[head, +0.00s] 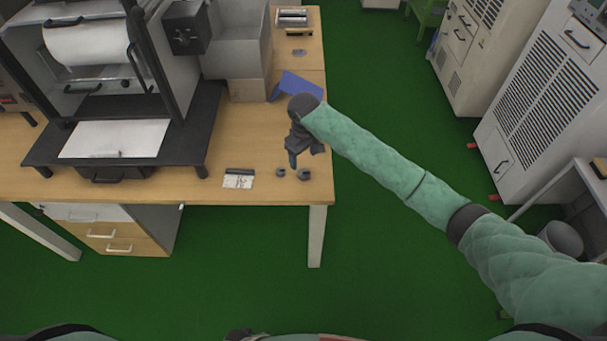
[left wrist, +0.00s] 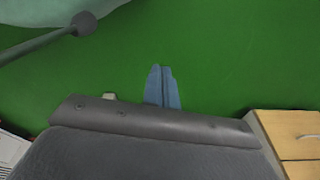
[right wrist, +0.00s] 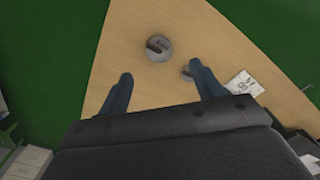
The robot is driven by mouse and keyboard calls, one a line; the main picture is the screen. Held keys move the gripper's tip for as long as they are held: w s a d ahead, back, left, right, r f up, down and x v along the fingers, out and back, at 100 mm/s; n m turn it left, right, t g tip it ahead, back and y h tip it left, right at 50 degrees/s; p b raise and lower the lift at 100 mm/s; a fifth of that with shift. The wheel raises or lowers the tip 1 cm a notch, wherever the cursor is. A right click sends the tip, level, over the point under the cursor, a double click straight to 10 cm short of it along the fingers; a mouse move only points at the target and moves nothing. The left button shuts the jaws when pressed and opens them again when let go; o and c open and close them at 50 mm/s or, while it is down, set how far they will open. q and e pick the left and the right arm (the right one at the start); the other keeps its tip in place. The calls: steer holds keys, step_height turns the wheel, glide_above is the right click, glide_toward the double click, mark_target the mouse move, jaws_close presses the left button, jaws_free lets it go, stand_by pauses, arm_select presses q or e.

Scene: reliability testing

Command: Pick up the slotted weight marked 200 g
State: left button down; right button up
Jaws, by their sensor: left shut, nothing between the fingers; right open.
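Two small grey slotted weights lie on the wooden table near its front right corner: a right one (head: 304,174) and a left one (head: 281,172). I cannot read their markings, so I cannot tell which is 200 g. In the right wrist view the right weight (right wrist: 158,48) shows whole, with a dark brown slot, just beyond and between the fingertips. The left weight (right wrist: 186,71) is partly hidden by a finger. My right gripper (head: 304,156) is open and empty above the table, behind the weights; its fingers also show in its wrist view (right wrist: 160,71). My left gripper (left wrist: 161,68) is shut and empty over green floor.
A white printed card (head: 238,179) lies left of the weights. A large black-framed machine (head: 115,150) stands on the table's left. A blue object (head: 297,86) and a box (head: 248,90) are behind my right gripper. The table's edge (head: 318,190) is close to the weights.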

mark_target(304, 170)
steer(key=shift+w+f, duration=0.2)
steer(key=shift+f, duration=0.1)
steer(key=shift+f+p, duration=0.4)
steer(key=shift+f, duration=0.6)
steer(key=f+p, duration=0.3)
steer(key=shift+s+d+f, duration=0.1)
steer(key=shift+s+f, duration=0.15)
steer(key=shift+f, duration=0.1)
arm_select(q)
steer(key=s+a+f, duration=0.2)
steer(key=s+f, duration=0.2)
steer(key=s, duration=0.2)
steer(key=shift+s+a+f, duration=0.15)
steer(key=shift+s+a, duration=0.15)
steer(key=shift+s, duration=0.05)
arm_select(e)
steer(key=shift+f, duration=0.7)
steer(key=c, duration=1.2)
arm_select(q)
steer(key=shift+f, duration=0.1)
arm_select(e)
steer(key=shift+r, duration=0.15)
